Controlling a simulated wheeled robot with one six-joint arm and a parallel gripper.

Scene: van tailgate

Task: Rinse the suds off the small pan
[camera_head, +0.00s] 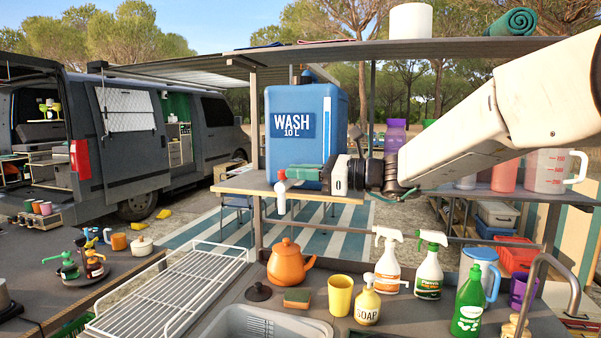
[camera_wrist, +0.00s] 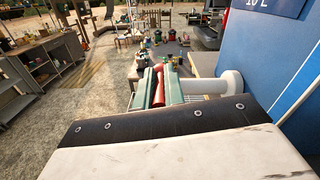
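The blue wash water container (camera_head: 344,128) stands on a wooden shelf, with a white tap (camera_head: 280,193) at its lower left. My gripper (camera_head: 290,173) reaches in from the right, level with the tap. Its teal fingers (camera_wrist: 161,90) lie close on both sides of a red tap lever (camera_wrist: 158,86) in the wrist view, with no clear gap. The white tap pipe (camera_wrist: 218,84) runs from the container beside the fingers. I make out no water under the spout. The grey sink basin (camera_head: 232,320) shows only at the bottom edge. I cannot make out the small pan or suds.
An empty white dish rack (camera_head: 172,290) stands left of the sink. An orange kettle (camera_head: 288,266), a sponge (camera_head: 297,297), a yellow cup (camera_head: 341,296), a soap bottle (camera_head: 367,305) and spray bottles (camera_head: 430,265) crowd the counter behind and right of it. A curved faucet (camera_head: 545,262) rises at right.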

